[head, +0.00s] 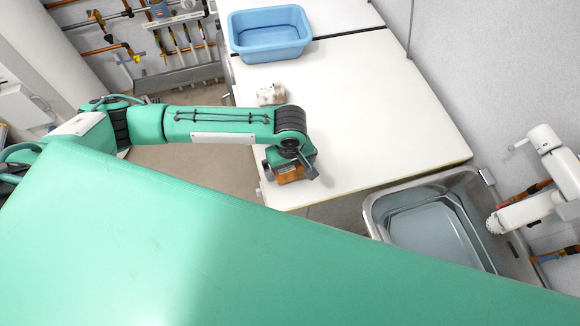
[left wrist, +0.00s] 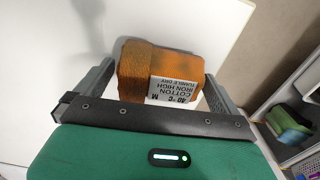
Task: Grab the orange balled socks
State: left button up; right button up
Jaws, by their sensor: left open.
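The orange balled socks (head: 290,174) sit at the left front edge of the white worktop, partly hidden under my left gripper (head: 292,162). In the left wrist view the orange balled socks (left wrist: 140,66) carry a white printed care label. There my left gripper (left wrist: 160,74) is open, with one finger on each side of the socks. A small gap shows beside the left finger; the right finger is close to the label side, and I cannot tell whether it touches. My right gripper is not in view.
A whitish-brown balled bundle (head: 271,94) lies farther back on the white worktop (head: 370,110). A blue tub (head: 268,34) stands at the back. A metal sink (head: 425,222) is at the right. Green and blue items (left wrist: 290,126) show at the right in the left wrist view.

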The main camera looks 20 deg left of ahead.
pick_arm(q)
jog(key=c, duration=0.9)
jog(key=shift+c, duration=0.2)
